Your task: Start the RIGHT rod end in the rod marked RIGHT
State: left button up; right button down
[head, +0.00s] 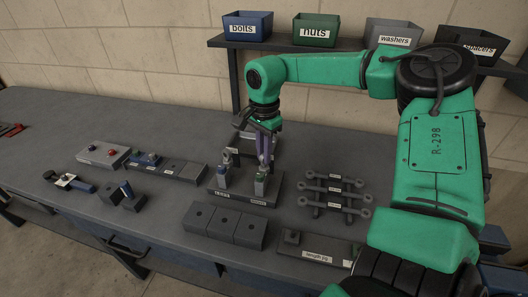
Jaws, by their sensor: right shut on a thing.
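My right gripper (264,150) comes down from above over a dark fixture block (240,196) in the middle of the bench. It is shut on a small part, probably the rod end, mostly hidden by the fingers. The white labels on the block's front are too small to read surely. My left gripper is not in view.
A rack of labelled rods (334,192) lies right of the fixture. Grey blocks with holes (224,225) and a length jig (318,250) are in front. Bins stand on the rear shelf (290,44). The far-left bench is mostly clear.

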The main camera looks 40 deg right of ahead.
jog(key=c, duration=0.8)
grip_release()
